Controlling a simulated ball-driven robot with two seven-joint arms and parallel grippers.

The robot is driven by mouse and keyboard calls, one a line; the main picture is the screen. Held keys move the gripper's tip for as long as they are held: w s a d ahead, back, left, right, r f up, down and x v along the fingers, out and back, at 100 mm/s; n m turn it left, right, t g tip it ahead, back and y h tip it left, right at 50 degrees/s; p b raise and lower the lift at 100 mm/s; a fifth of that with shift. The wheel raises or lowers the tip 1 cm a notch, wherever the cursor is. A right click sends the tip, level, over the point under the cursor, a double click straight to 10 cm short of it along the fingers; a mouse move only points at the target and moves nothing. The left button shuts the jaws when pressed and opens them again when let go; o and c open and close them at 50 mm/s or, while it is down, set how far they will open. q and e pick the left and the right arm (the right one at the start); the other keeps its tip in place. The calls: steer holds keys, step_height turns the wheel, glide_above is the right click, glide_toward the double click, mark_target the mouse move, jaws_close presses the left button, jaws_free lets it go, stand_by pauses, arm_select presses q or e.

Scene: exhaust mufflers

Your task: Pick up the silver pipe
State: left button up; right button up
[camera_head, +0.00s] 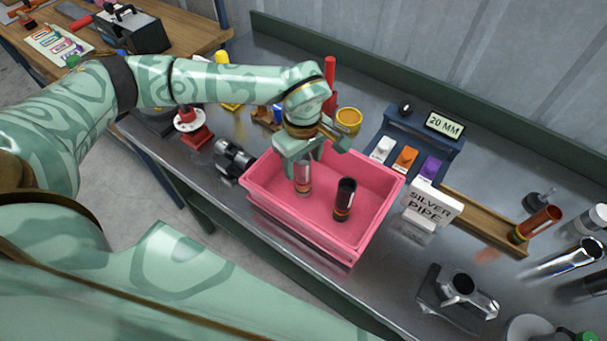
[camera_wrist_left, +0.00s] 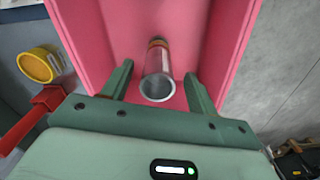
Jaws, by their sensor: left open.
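A pink bin (camera_head: 262,205) stands on the metal bench. A silver pipe (camera_head: 303,180) with a dark band stands upright in it and picks up a pinkish tint. My left gripper (camera_head: 305,158) is over the bin at the pipe's top. In the left wrist view the gripper (camera_wrist_left: 158,80) is open, its fingers on either side of the silver pipe (camera_wrist_left: 158,88), with gaps visible. A black pipe (camera_head: 345,198) stands in the bin to the right. My right gripper is not in view.
A "SILVER PIPE" sign (camera_head: 430,203) stands right of the bin. A blue stand (camera_head: 430,158) with a "20 MM" display (camera_head: 445,124) is behind it. A black device (camera_head: 233,158) sits left. An orange pipe (camera_head: 537,222) and a chrome pipe (camera_head: 565,262) are far right.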

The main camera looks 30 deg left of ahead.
arm_select(q)
step_height(320, 180, down, 4)
steer(key=shift+w+f, duration=0.15)
steer(key=shift+f, duration=0.1)
steer(key=shift+r, duration=0.1)
steer(key=c, duration=1)
